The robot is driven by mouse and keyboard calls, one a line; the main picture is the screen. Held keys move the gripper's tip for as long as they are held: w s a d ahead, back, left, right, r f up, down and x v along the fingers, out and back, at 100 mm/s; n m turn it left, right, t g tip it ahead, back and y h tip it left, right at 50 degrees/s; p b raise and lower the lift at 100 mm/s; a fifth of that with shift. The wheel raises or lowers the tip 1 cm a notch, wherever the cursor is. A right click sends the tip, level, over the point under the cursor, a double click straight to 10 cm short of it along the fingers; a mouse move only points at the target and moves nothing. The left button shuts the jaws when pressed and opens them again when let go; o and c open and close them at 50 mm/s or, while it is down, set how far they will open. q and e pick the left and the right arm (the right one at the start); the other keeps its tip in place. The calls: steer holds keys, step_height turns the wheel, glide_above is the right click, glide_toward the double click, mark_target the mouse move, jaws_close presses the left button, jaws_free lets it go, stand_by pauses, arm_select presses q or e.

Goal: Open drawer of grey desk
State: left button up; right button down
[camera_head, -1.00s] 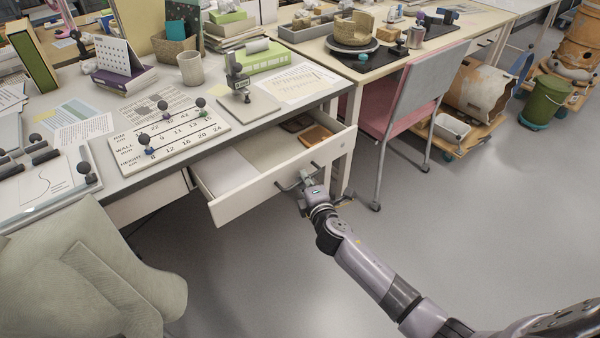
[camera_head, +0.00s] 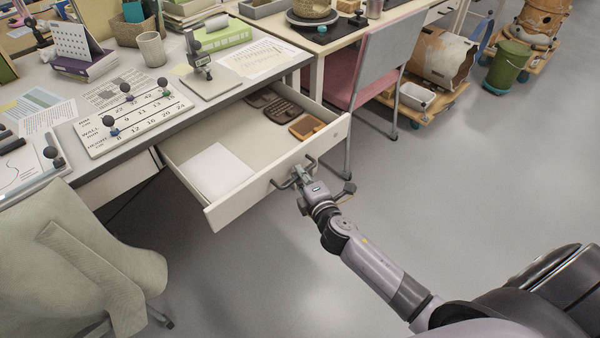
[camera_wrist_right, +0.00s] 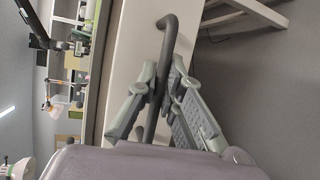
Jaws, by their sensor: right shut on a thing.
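The grey desk (camera_head: 218,98) stands at the left in the head view. Its white drawer (camera_head: 243,203) is pulled well out, and its inside shows. A dark bar handle (camera_head: 281,184) is on the drawer front. My right gripper (camera_head: 298,178) is at the handle, and in the right wrist view its fingers (camera_wrist_right: 158,88) are closed around the handle bar (camera_wrist_right: 166,50). In the drawer lie a white sheet or pad (camera_head: 213,172) at the left and several brown flat items (camera_head: 306,127) at the right. My left gripper is not in view.
A draped grey-green chair (camera_head: 85,255) stands at the lower left, close to the drawer. A pink and grey chair (camera_head: 385,58) is behind the drawer's right end. Tools and a labelled board (camera_head: 130,120) lie on the desk. The floor (camera_head: 240,280) in front is clear.

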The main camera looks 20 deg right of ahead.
steer(key=c, duration=1.7)
jaws_free()
steer(key=s+r, duration=0.2)
steer(key=s, duration=1)
steer(key=shift+a, duration=0.3)
steer(key=shift+w, duration=0.1)
